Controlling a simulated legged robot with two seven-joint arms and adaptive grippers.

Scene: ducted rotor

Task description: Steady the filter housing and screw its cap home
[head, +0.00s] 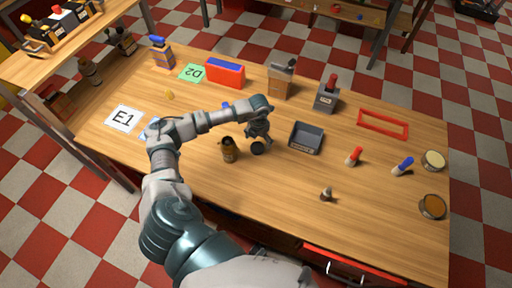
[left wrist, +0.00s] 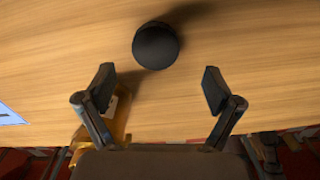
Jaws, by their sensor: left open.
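The filter housing appears to be the small brown-amber cylinder (head: 229,150) standing upright on the wooden table. In the left wrist view its amber side (left wrist: 122,118) shows partly behind the left finger. A round black cap (head: 257,148) lies on the table to its right, apart from it. The cap shows in the left wrist view (left wrist: 156,46) beyond the fingertips. My left gripper (head: 259,138) hangs pointing down just above the cap. Its two fingers (left wrist: 158,80) are spread with nothing between them. My right gripper is not in view.
A grey tray (head: 306,138) stands right of my left gripper. Red (head: 354,156) and blue (head: 403,166) handled items and a small knob-like part (head: 326,194) lie farther right. The front-middle table is clear.

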